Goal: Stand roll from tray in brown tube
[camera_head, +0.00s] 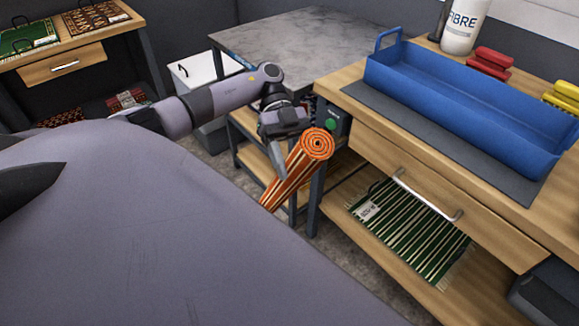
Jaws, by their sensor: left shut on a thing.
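The orange striped roll (295,174) is held by my left gripper (283,160), whose jaws are shut on it. The roll is tilted, with its spiral end up towards the right and its other end down to the left. It hangs in front of the left end of the wooden bench, beside the table legs. The blue tray (462,119) stands on the bench on a dark mat and looks empty. I see no brown tube in this view. My right gripper does not show clearly; only a dark pointed piece shows at the left edge.
A grey-topped table (295,45) stands behind the arm. The bench has a drawer with a metal handle (428,196) and a green striped rug (412,230) on its lower shelf. A white bottle (462,27), red blocks (490,62) and yellow blocks (562,97) stand behind the tray.

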